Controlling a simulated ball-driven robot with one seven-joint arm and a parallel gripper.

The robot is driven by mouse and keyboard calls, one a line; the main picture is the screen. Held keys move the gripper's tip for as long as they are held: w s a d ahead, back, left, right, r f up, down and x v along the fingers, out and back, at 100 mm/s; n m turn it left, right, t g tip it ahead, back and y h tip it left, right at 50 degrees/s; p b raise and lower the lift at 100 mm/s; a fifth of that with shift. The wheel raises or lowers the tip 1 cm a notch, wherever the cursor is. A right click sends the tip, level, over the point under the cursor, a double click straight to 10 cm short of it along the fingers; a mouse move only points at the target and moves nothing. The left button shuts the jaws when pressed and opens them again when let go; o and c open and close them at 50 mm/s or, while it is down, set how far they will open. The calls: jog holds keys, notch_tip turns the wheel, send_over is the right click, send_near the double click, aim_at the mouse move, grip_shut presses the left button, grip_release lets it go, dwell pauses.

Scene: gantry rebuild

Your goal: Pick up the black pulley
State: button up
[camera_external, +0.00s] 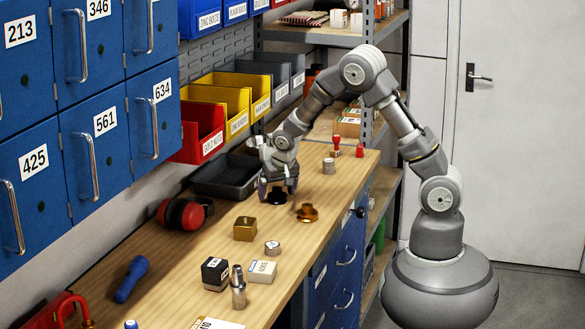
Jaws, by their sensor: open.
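The black pulley (276,198) is a small dark piece on the wooden workbench, just below my gripper. My gripper (278,188) points down over it with its fingers open. The fingertips are close to the pulley's upper part. I cannot tell whether they touch it. The fingers partly cover the pulley.
A brass flanged piece (307,213) stands close to the right of the pulley. A black tray (226,178) lies behind to the left, with red ear defenders (184,214) nearby. A brass block (245,229) and a silver cylinder (329,166) also stand on the workbench (205,245).

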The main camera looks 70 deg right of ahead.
jog(key=c, duration=1.2)
jog(key=shift+r, duration=0.1)
jog(key=shift+c, duration=0.4)
